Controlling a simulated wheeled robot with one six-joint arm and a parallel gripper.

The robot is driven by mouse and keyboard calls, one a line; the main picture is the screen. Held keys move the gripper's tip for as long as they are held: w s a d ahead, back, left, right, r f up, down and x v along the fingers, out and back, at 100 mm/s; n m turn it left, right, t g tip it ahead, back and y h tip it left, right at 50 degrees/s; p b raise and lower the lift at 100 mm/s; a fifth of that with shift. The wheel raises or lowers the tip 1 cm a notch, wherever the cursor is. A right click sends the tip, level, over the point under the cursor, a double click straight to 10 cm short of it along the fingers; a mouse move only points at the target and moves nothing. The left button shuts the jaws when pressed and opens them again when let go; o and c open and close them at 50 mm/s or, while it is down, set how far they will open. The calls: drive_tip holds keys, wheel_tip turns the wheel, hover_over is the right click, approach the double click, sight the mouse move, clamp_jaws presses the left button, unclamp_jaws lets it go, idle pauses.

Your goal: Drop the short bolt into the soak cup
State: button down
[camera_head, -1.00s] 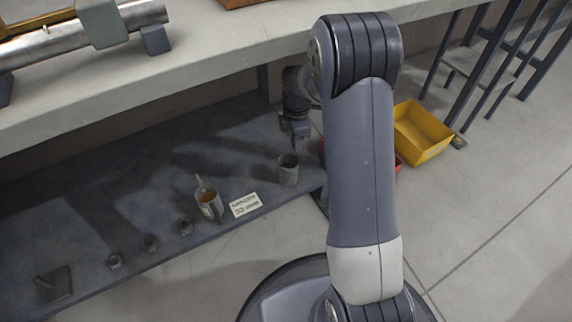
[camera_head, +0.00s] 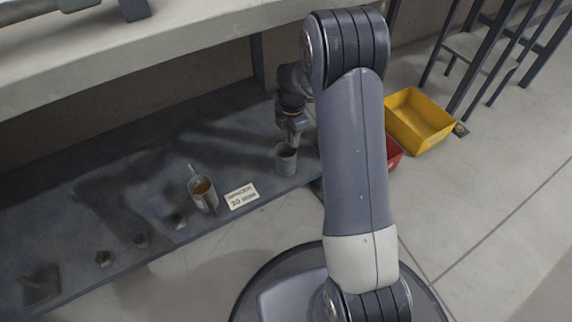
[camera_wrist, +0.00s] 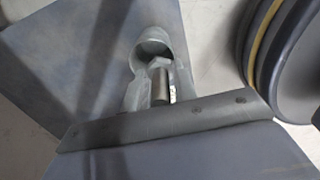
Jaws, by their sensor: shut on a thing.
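My gripper (camera_head: 293,138) points down at a plain grey cup (camera_head: 285,163) near the right end of the low shelf. Its tips are at or just above the cup's rim; I cannot tell whether they are inside. In the wrist view my gripper (camera_wrist: 158,88) is shut on a short bolt (camera_wrist: 160,84), with the grey cup's round mouth (camera_wrist: 153,46) just beyond it. A second, mug-like cup (camera_head: 203,196) with amber liquid and a rod in it stands to the left. No readable name shows which one is the soak cup.
A printed card (camera_head: 241,196) lies between the two cups. Several small dark parts and a dark square piece (camera_head: 41,286) lie along the shelf's front edge. The workbench (camera_head: 130,55) overhangs the shelf. A yellow bin (camera_head: 419,120) and a red bin (camera_head: 394,153) stand on the floor at right.

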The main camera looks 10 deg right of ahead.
drive_tip(key=shift+f, duration=0.45)
drive_tip(key=c, duration=1.1)
unclamp_jaws()
drive_tip(key=shift+o, duration=0.2)
wheel_tip(320, 180, up, 8)
drive_tip(key=p, duration=0.3)
drive_tip(key=shift+f+p, duration=0.2)
drive_tip(key=shift+p, duration=0.2)
